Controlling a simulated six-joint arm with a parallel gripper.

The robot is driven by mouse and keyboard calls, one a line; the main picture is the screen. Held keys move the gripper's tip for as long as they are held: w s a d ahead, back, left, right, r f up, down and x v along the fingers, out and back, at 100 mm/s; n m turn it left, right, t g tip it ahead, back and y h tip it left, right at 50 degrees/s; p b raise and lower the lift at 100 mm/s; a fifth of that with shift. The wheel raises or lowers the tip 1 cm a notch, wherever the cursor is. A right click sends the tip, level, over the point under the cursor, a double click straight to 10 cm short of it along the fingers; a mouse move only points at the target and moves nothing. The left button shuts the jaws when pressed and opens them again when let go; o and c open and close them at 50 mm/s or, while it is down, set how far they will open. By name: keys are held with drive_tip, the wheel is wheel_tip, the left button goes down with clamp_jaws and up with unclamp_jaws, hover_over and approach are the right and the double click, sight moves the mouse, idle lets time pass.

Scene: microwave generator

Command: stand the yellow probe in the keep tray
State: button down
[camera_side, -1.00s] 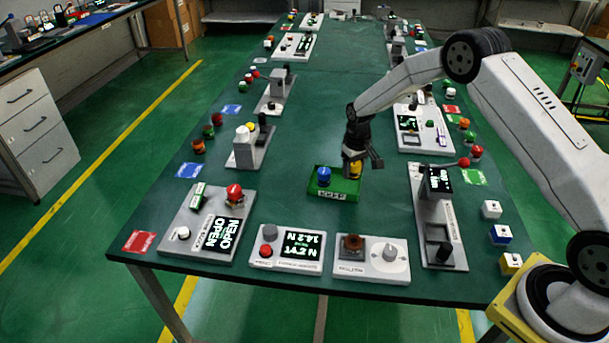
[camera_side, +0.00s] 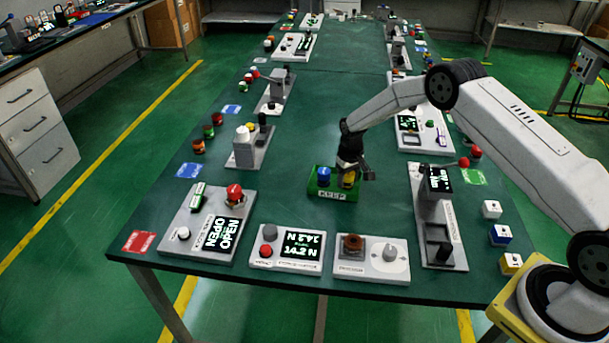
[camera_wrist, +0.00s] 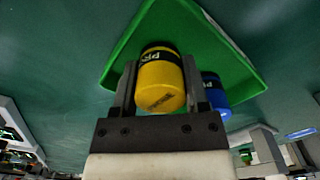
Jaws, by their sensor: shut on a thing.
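The yellow probe (camera_side: 348,180) is a short cylinder with a dark band, upright in the right part of the green keep tray (camera_side: 334,196). It also shows in the wrist view (camera_wrist: 161,82), between my two fingers. My gripper (camera_side: 354,172) is shut on the yellow probe. Whether the probe's base touches the tray floor is hidden. A blue probe (camera_side: 323,176) stands in the left part of the tray, beside the yellow one and apart from it. In the wrist view the blue probe (camera_wrist: 216,95) is partly behind my finger.
Grey panels with screens (camera_side: 287,249) stand at the front of the table. A station with a red knob (camera_side: 234,194) is front left, and a tall device (camera_side: 437,215) is right of the tray. Bare table lies left of the tray.

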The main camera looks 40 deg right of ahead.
sight(349, 174)
drive_tip(key=shift+f, duration=0.35)
drive_tip(key=shift+c, duration=0.5)
unclamp_jaws()
drive_tip(key=shift+r, duration=0.15)
drive_tip(key=shift+r, duration=6)
drive_tip(key=s+a+r+t, duration=0.1)
drive_tip(key=s+a+r, duration=0.3)
drive_tip(key=s, duration=1)
drive_tip(key=s+a+r+n+t, duration=0.1)
drive_tip(key=s+a+r, duration=0.2)
drive_tip(key=s, duration=1.1)
drive_tip(key=shift+a+r+t, duration=0.3)
drive_tip(key=shift+a+r, duration=0.05)
drive_tip(key=shift+a, duration=0.8)
